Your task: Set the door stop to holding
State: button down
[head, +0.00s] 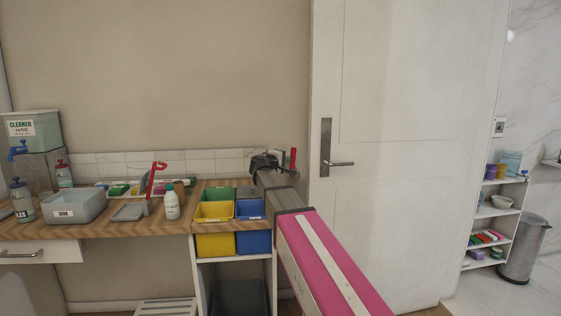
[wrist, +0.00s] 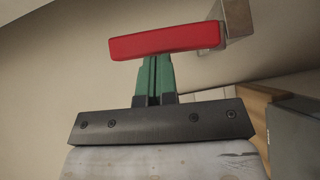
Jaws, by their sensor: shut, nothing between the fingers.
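A red bar (wrist: 165,42), which looks like the door stop's lever, lies almost level across the wrist view. Its right end meets a grey metal bracket (wrist: 238,17). My gripper (wrist: 154,62) is shut and empty, its green fingers pressed together just below the bar. The bar covers the fingertips' far ends; I cannot tell whether they touch it. In the head view a small red upright piece (head: 293,158) shows just right of my gripper (head: 265,162), beside the white door (head: 410,130). My wrist hides part of the area around it.
The door has a metal lever handle (head: 340,163). Left of my arm, a wooden counter (head: 110,227) carries a grey bin (head: 73,207), a white bottle (head: 172,205) and yellow (head: 214,211) and blue bins. A shelf (head: 490,225) and a metal trash can (head: 524,250) stand at the right.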

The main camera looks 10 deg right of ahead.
aim_at(295, 157)
jog(key=shift+d+r+m+g+y, duration=0.15)
jog(key=shift+d+m+g+y, duration=0.15)
jog(key=shift+d+m+y, duration=0.15)
dwell(0.6)
jog(key=shift+d+r+m+g+y, duration=0.3)
jog(key=shift+d+m+g+y, duration=0.3)
jog(key=shift+d+m+y, duration=0.35)
jog(key=shift+d+m+g+y, duration=0.3)
jog(key=shift+d+m+y, duration=0.4)
jog(key=shift+y, duration=0.3)
jog(key=shift+d+f+m+y, duration=0.25)
jog(key=shift+d+y, duration=0.2)
jog(key=shift+d, duration=0.05)
jog(key=shift+d+f+m+y, duration=0.2)
jog(key=shift+d+m+y, duration=0.05)
jog(key=shift+d+y, duration=0.25)
jog(key=shift+d+f, duration=0.1)
jog(key=shift+d, duration=0.1)
jog(key=shift+a, duration=0.15)
jog(key=shift+a+f, duration=0.35)
jog(key=shift+a, duration=0.2)
